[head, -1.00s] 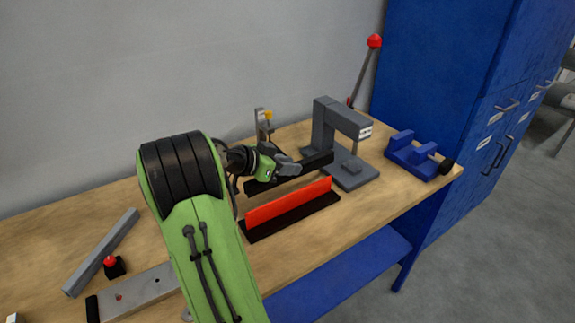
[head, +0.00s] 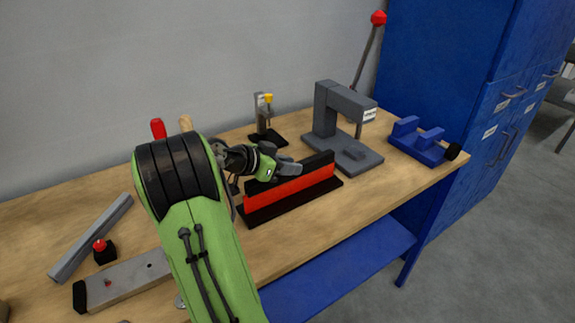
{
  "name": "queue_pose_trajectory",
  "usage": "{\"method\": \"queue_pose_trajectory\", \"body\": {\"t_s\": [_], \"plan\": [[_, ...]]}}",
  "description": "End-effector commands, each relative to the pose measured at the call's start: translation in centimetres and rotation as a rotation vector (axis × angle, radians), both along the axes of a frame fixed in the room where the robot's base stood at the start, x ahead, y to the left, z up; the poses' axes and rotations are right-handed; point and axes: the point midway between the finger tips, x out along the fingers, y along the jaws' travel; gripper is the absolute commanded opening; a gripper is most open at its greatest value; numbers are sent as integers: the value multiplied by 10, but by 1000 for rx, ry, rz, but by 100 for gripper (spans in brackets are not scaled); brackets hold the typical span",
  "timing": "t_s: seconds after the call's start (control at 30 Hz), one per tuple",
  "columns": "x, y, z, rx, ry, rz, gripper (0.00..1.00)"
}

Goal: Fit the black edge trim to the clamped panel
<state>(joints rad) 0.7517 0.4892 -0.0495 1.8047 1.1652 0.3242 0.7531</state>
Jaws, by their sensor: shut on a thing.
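The red panel (head: 292,191) stands upright in a long black base (head: 263,216) on the workbench. The black edge trim (head: 318,161) lies along the panel's top edge, covering its upper part. From this view I cannot tell whether it is fully seated. My gripper (head: 287,169) is shut on the trim near its middle, just above the panel. The fingertips are small and partly hidden by the gripper body. My green arm hides some of the bench to the left.
A grey arbor press (head: 343,104) with a red-knobbed lever stands behind right, close to the trim's right end. A blue vise (head: 418,142) sits at the right edge. A toggle clamp (head: 266,118) stands behind. Grey bars (head: 92,236) lie left. Bench front is clear.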

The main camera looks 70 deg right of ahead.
Motion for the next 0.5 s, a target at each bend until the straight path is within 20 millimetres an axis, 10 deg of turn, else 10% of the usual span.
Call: {"method": "queue_pose_trajectory", "body": {"t_s": [0.5], "plan": [[0,0,-21,-1,0,0,0]]}}
